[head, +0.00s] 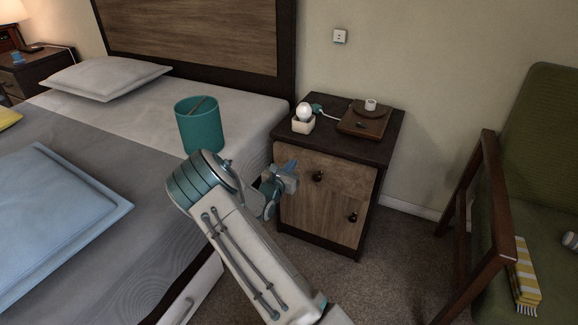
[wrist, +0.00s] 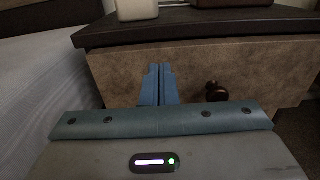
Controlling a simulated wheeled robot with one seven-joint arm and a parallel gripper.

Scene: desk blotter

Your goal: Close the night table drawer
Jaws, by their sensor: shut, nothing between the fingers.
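The night table (head: 390,135) stands right of the bed, with a dark top and frame. Its upper drawer (head: 345,172) has a light wood front with a dark round knob (head: 318,176); the knob also shows in the wrist view (wrist: 216,91). I cannot tell for sure how far the drawer stands out. My gripper (head: 290,177) is at the left part of the drawer front. In the wrist view its blue fingers (wrist: 159,72) are together and empty, pointing at the front left of the knob. Whether they touch it is unclear.
A lower door (head: 315,215) with its own knob is below the drawer. A white bulb-shaped lamp (head: 304,112) and a brown box (head: 363,122) stand on top. The bed (head: 150,130) is close on the left. A green armchair (head: 545,130) stands right, with carpet between.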

